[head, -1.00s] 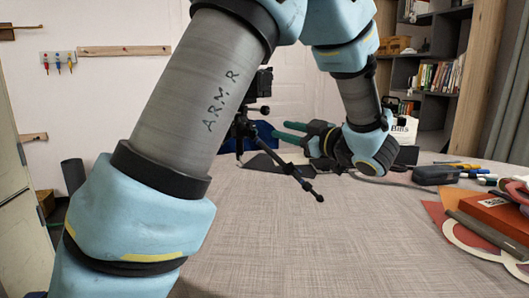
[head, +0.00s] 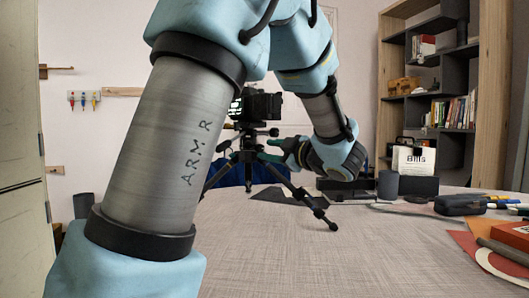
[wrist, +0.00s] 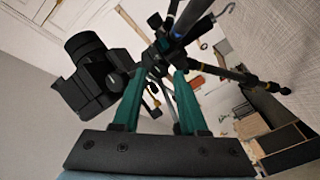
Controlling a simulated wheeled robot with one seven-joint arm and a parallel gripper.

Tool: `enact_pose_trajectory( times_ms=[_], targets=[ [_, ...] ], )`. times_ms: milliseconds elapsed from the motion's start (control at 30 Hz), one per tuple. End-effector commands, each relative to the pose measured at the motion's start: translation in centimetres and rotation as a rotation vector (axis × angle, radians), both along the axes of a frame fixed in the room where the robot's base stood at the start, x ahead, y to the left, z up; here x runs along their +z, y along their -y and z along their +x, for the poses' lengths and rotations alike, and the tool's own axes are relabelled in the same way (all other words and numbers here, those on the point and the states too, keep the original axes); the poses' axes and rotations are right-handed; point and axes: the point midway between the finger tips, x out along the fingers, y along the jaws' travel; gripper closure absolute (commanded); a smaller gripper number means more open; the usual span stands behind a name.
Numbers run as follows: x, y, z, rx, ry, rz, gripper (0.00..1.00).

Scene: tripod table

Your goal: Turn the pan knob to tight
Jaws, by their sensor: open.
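A black tripod (head: 252,160) stands on the table with a black camera (head: 257,105) on top. In the wrist view the camera (wrist: 92,75) is at left and the tripod head (wrist: 165,45) is just beyond my fingertips. Small dark knobs and a handle stick out around the head; I cannot tell for sure which is the pan knob. My gripper (head: 265,149) is to the right of the tripod, just under the head, pointing left. Its two green fingers (wrist: 160,75) are apart, with tripod parts showing between and beyond them. Whether they touch anything is unclear.
One tripod leg (head: 318,212) reaches forward right over the table (head: 290,255). The front middle of the table is clear. Shelves stand behind.

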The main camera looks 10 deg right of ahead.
Motion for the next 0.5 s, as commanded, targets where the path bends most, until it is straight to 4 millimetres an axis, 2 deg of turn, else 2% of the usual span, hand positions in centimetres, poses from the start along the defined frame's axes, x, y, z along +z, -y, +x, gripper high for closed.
enact_pose_trajectory(
  times_ms=[200,500],
  targets=[
    [0.0,-1.1,2.0,0.000,0.001,-0.001,0.58],
    [0.0,-1.3,2.3,0.000,0.000,0.000,0.58]
  ],
)
